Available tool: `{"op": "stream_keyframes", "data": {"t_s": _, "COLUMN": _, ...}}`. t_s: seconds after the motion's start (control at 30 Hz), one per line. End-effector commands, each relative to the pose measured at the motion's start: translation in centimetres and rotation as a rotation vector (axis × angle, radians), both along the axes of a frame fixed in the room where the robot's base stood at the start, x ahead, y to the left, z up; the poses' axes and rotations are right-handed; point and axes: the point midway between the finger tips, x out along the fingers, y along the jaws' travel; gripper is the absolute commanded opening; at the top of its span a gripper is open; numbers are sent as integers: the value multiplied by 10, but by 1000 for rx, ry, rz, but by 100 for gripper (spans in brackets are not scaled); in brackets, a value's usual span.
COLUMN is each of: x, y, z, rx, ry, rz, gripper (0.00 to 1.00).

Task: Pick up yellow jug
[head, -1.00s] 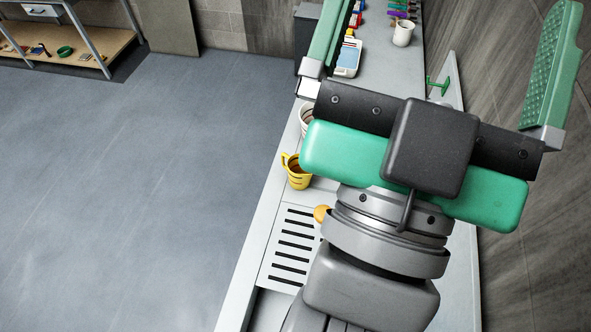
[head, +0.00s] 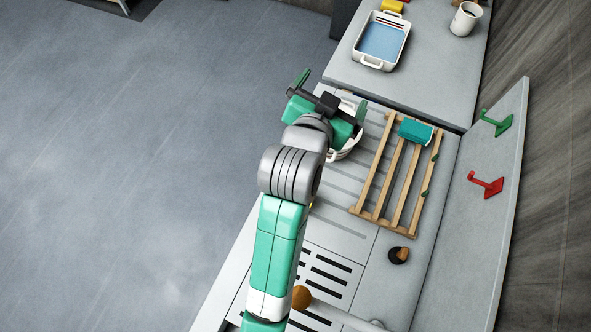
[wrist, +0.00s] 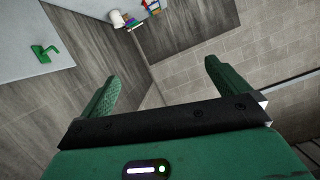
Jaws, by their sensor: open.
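My gripper (head: 331,93) is open and raised over the left edge of the counter in the head view. In the wrist view, its two green fingers (wrist: 160,72) stand wide apart with nothing between them. The yellow jug is not clearly visible now. My arm covers part of the counter where it may stand, and only a tiny yellow sliver shows beside the arm. The wrist view faces the walls and shows no jug.
A white round container (head: 345,152) is partly hidden behind my gripper. A wooden rack (head: 377,178) holds a teal item (head: 415,131). A white tray (head: 368,62) and a white mug (head: 466,18) stand farther back. Green (head: 496,122) and red (head: 487,185) hooks are on the right panel. The left floor is clear.

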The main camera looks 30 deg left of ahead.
Motion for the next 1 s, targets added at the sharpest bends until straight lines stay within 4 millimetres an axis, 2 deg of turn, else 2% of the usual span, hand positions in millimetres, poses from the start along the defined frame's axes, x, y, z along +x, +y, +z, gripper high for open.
{"op": "stream_keyframes", "data": {"t_s": 0.03, "x": -9, "y": 15, "z": -71, "rx": -11, "ry": 127, "rz": 4, "gripper": 100}}
{"op": "stream_keyframes", "data": {"t_s": 0.07, "x": -18, "y": 22, "z": -110, "rx": -20, "ry": 204, "rz": -2, "gripper": 100}}
{"op": "stream_keyframes", "data": {"t_s": 0.1, "x": -32, "y": 29, "z": -159, "rx": -34, "ry": 299, "rz": -11, "gripper": 100}}
{"op": "stream_keyframes", "data": {"t_s": 0.2, "x": -73, "y": 36, "z": -258, "rx": -81, "ry": 491, "rz": -43, "gripper": 100}}
{"op": "stream_keyframes", "data": {"t_s": 0.3, "x": -108, "y": 35, "z": -319, "rx": -125, "ry": 612, "rz": -71, "gripper": 100}}
{"op": "stream_keyframes", "data": {"t_s": 0.4, "x": -127, "y": 32, "z": -346, "rx": -150, "ry": 668, "rz": -89, "gripper": 100}}
{"op": "stream_keyframes", "data": {"t_s": 0.5, "x": -132, "y": 31, "z": -352, "rx": -156, "ry": 682, "rz": -94, "gripper": 100}}
{"op": "stream_keyframes", "data": {"t_s": 0.7, "x": -120, "y": 30, "z": -368, "rx": -155, "ry": 681, "rz": -93, "gripper": 100}}
{"op": "stream_keyframes", "data": {"t_s": 0.9, "x": -114, "y": 30, "z": -374, "rx": -154, "ry": 679, "rz": -92, "gripper": 100}}
{"op": "stream_keyframes", "data": {"t_s": 1.0, "x": -104, "y": 30, "z": -387, "rx": -155, "ry": 680, "rz": -92, "gripper": 100}}
